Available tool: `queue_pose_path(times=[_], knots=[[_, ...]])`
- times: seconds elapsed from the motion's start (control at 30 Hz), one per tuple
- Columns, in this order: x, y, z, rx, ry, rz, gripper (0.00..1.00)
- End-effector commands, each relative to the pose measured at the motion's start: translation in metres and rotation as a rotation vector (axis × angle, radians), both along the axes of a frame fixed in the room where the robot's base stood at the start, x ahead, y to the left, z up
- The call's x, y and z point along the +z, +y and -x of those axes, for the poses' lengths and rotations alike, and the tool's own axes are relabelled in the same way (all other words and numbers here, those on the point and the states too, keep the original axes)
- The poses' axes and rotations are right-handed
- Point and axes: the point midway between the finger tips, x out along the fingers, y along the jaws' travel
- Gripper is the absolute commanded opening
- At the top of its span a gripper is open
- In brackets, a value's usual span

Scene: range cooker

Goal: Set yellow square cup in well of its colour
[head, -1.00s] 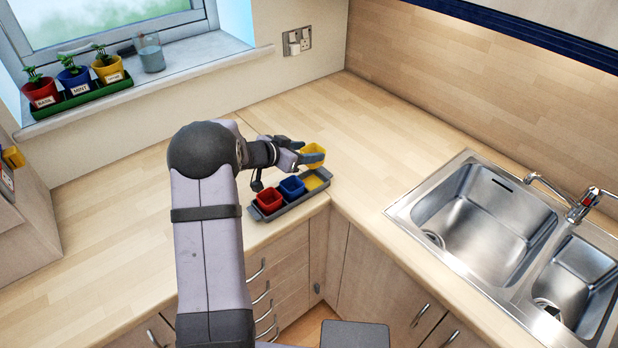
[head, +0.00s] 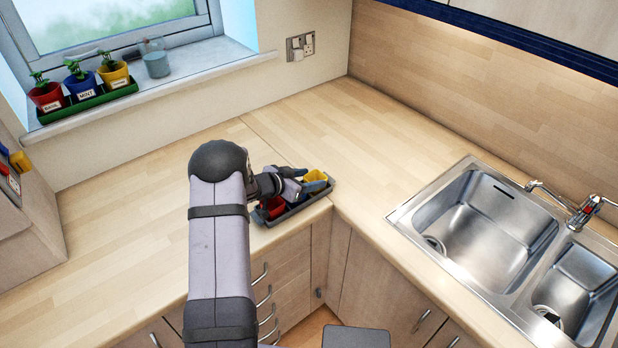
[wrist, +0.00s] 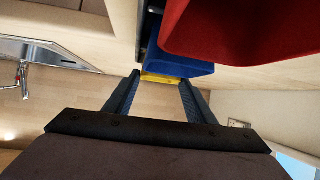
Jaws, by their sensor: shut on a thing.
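The yellow square cup (head: 315,176) is at the right end of the grey tray (head: 312,202), at the yellow well's place. My gripper (head: 306,186) is shut on this cup and reaches over the tray from the left. In the wrist view the yellow cup (wrist: 160,78) shows as a thin strip between the fingertips. Whether its base touches the well floor is hidden. The red cup (head: 272,207) sits at the tray's left end. The blue cup (wrist: 180,66) is in the middle, mostly covered by my gripper in the head view.
The tray lies near the worktop's inner corner edge. A steel sink (head: 490,225) is to the right. Potted herbs (head: 82,85) and a glass (head: 154,57) stand on the windowsill. The worktop (head: 130,215) on the left is clear.

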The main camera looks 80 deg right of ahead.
Motion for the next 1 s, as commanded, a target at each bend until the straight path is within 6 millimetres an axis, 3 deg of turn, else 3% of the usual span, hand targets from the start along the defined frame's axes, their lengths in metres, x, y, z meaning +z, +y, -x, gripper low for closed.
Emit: queue_pose_path(times=[0.33,0.37,0.43,0.83,1.0], knots=[[-0.0036,-0.0001,0.0,0.0,0.0,0.0,0.29],[-0.0036,-0.0001,0.0,0.0,0.0,0.0,0.52],[-0.0028,-0.0001,0.0,0.0,0.0,0.0,0.69],[0.0017,-0.0002,-0.0001,0.0,-0.001,0.001,0.7],[0.0063,0.0086,-0.0079,0.001,-0.001,0.001,0.7]])
